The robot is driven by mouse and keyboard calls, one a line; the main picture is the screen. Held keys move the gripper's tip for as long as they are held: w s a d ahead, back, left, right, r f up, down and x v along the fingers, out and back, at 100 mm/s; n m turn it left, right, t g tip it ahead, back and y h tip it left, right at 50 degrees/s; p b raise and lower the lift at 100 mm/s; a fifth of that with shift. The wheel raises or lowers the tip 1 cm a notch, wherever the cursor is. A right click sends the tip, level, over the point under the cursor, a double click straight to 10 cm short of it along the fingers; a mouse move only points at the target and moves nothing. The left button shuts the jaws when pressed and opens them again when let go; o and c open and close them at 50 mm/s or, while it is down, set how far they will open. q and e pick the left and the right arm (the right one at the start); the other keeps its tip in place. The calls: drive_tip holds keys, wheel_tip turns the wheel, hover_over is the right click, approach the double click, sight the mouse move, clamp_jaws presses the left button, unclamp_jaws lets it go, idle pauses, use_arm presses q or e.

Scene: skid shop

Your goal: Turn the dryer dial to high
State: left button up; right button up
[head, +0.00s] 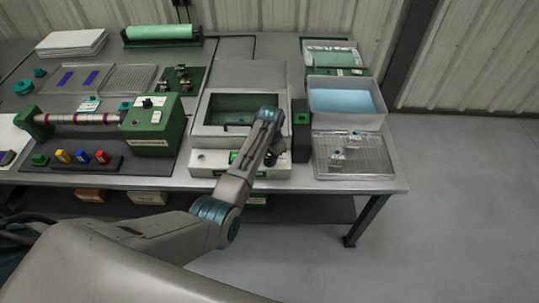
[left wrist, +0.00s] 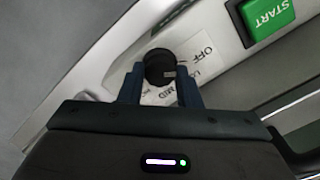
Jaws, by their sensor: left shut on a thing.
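The dryer (head: 197,129) is a pale box with a dark window, standing on the bench in the head view. Its black round dial (left wrist: 159,66) shows in the left wrist view on a white label plate with OFF, MID and other partly hidden marks. A pale pointer mark on the dial faces right, roughly toward the partly hidden label between OFF and MID. My left gripper (left wrist: 160,80) is shut on the dial, one finger on each side.
A green START button (left wrist: 268,16) is near the dial. A dark post with a green button (head: 301,119) stands just right of the dryer. A wire tray (head: 375,168) and a blue-filled bin (head: 345,121) are further right; a green roller machine (head: 153,138) is left.

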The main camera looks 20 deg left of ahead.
use_arm(q)
drive_tip(key=shift+r+m+p, duration=0.2)
drive_tip(key=shift+m+p, duration=0.7)
drive_tip(key=shift+m, duration=0.2)
drive_tip(key=m+p, duration=0.1)
drive_tip(key=m, duration=0.1)
drive_tip(key=shift+m+p, duration=0.4)
drive_tip(key=m+p, duration=0.1)
drive_tip(key=m, duration=0.2)
drive_tip(key=shift+m+p, duration=0.3)
drive_tip(key=shift+p, duration=0.05)
drive_tip(key=m+p, duration=0.1)
drive_tip(key=m, duration=0.1)
drive_tip(key=shift+f+m, duration=0.1)
drive_tip(key=shift+m, duration=0.2)
drive_tip(key=m, duration=0.2)
drive_tip(key=shift+m, duration=0.4)
drive_tip(key=m, duration=0.2)
drive_tip(key=shift+f+m, duration=0.1)
drive_tip(key=shift+m, duration=0.2)
drive_tip(key=m, duration=0.6)
drive_tip(key=shift+m, duration=0.3)
